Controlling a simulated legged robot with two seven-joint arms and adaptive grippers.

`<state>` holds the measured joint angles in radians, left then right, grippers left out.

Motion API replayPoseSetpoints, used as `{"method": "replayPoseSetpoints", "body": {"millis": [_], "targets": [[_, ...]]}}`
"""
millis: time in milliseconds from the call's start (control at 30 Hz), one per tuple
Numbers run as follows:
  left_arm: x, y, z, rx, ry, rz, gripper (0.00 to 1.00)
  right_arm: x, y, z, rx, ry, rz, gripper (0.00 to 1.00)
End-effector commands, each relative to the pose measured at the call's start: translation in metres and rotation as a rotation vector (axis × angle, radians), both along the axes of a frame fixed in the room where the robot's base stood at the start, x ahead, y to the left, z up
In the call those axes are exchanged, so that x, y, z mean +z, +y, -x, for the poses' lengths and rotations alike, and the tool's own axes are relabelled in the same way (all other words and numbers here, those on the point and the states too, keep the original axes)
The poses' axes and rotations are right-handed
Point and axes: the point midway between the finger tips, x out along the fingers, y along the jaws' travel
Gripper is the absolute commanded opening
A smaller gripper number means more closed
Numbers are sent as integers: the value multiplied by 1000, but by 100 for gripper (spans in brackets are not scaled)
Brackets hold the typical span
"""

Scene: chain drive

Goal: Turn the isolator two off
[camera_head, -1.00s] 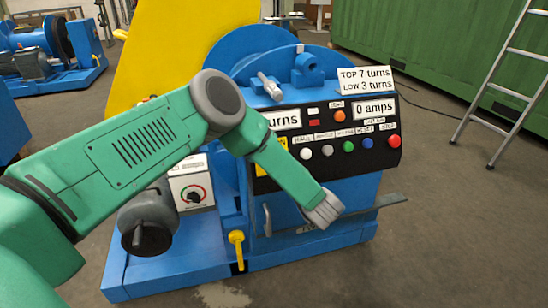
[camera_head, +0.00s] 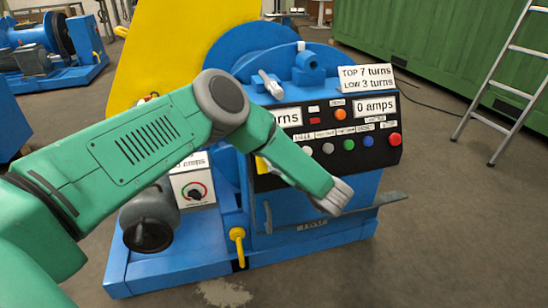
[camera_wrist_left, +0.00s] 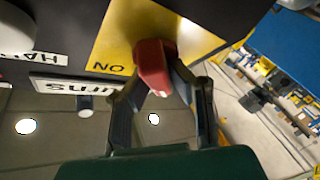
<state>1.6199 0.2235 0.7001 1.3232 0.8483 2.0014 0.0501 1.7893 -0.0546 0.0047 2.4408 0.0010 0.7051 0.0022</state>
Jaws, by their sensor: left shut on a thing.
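In the left wrist view a red switch handle (camera_wrist_left: 153,60) stands out from a yellow plate (camera_wrist_left: 122,36) with an upside-down ON mark. My left gripper (camera_wrist_left: 161,78) has its two dark fingers on either side of the handle, shut on it. In the head view my green left arm crosses the front of the control panel (camera_head: 376,142). It covers most of the yellow plate (camera_head: 262,165) and hides the red handle and my fingers. I cannot read which isolator this is. My right gripper is not in view.
The panel has a red button (camera_head: 394,139) and other coloured buttons, with a 0 amps display (camera_head: 375,107). A yellow lever (camera_head: 237,240) hangs low on the blue machine. A ladder (camera_head: 513,90) leans at right.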

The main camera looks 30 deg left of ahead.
Motion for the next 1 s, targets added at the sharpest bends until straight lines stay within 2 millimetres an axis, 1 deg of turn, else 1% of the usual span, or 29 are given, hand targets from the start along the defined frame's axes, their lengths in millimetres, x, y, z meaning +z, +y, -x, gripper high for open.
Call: {"method": "replayPoseSetpoints", "body": {"millis": [33,67,100,133,433,533,667,800,1000], "targets": [[-6,-2,1,-6,11,9,0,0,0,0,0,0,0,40],[-6,-2,1,-6,11,9,20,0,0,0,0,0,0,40],[-6,-2,1,-6,11,8,34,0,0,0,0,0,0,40],[-5,-2,1,-6,9,7,36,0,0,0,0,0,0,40],[-1,-2,2,-3,3,3,36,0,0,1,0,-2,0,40],[-1,-8,3,-5,3,3,36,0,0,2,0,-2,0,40],[0,-28,8,-9,2,1,36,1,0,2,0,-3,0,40],[-1,-59,16,-10,3,2,36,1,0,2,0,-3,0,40],[-2,-95,27,-8,3,3,36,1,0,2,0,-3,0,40]]}}
